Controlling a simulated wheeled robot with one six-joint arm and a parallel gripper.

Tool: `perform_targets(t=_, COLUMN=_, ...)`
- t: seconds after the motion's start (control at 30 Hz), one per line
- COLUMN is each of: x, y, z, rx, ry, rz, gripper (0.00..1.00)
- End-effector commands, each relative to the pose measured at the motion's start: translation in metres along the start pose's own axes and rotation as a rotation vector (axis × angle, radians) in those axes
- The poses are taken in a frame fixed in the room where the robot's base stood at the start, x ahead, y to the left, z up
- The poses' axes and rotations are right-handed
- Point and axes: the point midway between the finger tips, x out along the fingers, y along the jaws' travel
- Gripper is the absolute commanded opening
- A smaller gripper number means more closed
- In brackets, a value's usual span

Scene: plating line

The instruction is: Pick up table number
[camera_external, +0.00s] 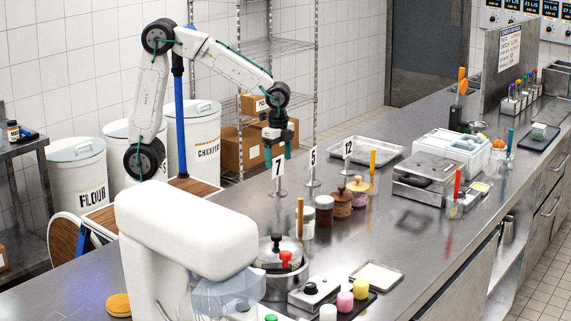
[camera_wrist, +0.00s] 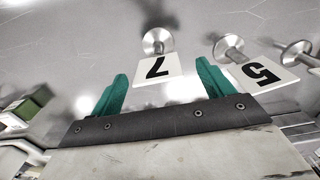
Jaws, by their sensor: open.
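Three table number stands with white cards and round metal bases are on the steel counter. They are the 7 (camera_external: 278,167), the 5 (camera_external: 312,158) and the 12 (camera_external: 347,150). My gripper (camera_external: 278,152) is at the 7, pointing down close to its card. In the wrist view the 7 card (camera_wrist: 157,69) lies between the two green fingers (camera_wrist: 160,85), which are apart and not closed on it. The 5 card (camera_wrist: 262,76) is just right of the right finger. Another round base (camera_wrist: 296,52) shows at the right edge; its card is mostly out of view.
Several jars (camera_external: 342,203) stand on the counter in front of the stands. A metal tray (camera_external: 366,151) lies behind the 12. A white mixer (camera_external: 180,230) and a pot (camera_external: 277,252) are nearer the camera. The counter (camera_external: 240,190) left of the 7 is clear.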

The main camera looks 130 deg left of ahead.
Motion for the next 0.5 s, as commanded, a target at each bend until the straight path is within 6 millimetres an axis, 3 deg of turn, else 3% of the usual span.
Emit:
perform_targets(t=0.2, x=0.033, y=0.003, z=0.000, rx=-0.001, ry=-0.004, rz=0.002, gripper=0.80)
perform_targets(t=0.5, x=0.039, y=0.003, z=0.000, rx=-0.001, ry=0.000, rz=0.000, gripper=0.80)
